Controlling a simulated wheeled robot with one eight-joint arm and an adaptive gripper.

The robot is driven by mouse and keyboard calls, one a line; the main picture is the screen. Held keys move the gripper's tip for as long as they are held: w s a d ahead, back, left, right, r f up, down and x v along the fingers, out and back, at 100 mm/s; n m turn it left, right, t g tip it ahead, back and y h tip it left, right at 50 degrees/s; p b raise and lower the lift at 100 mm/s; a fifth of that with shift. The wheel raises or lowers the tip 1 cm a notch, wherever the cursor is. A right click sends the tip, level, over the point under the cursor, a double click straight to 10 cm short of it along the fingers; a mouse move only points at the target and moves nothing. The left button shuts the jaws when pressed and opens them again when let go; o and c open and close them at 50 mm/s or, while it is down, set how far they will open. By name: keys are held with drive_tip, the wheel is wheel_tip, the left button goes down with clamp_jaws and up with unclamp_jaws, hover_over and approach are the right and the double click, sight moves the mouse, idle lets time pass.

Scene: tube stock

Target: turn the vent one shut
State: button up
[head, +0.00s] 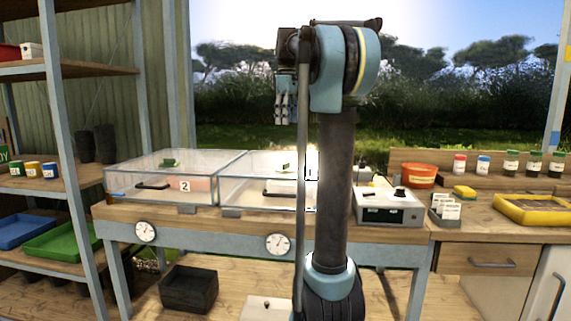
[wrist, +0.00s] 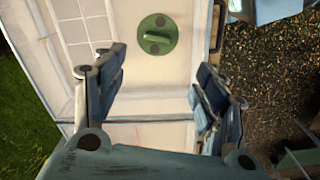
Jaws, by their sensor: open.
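Two clear lidded boxes stand side by side on the wooden bench; the left box (head: 140,182) carries a label "2". The right box (head: 262,192) is partly hidden behind my arm, and its number cannot be read. Each lid has a green vent: one on the left lid (head: 169,162), one on the right lid (head: 286,167). My gripper (head: 285,108) hangs above the right box, pointing down, clear of the lid. In the wrist view a round green vent (wrist: 155,34) with a raised bar lies beyond the open, empty fingers (wrist: 160,78). The bar runs roughly across the picture.
A white control box (head: 388,206) with a dark knob stands right of the boxes. An orange-red bowl (head: 420,175), a yellow tray (head: 535,209) and several jars stand farther right. Shelves (head: 40,185) with trays are at the left. The air around my gripper is clear.

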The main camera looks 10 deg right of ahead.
sight(287, 166)
drive_tip(key=f, duration=1.7)
drive_tip(key=shift+w, duration=0.4)
drive_tip(key=c, duration=1.1)
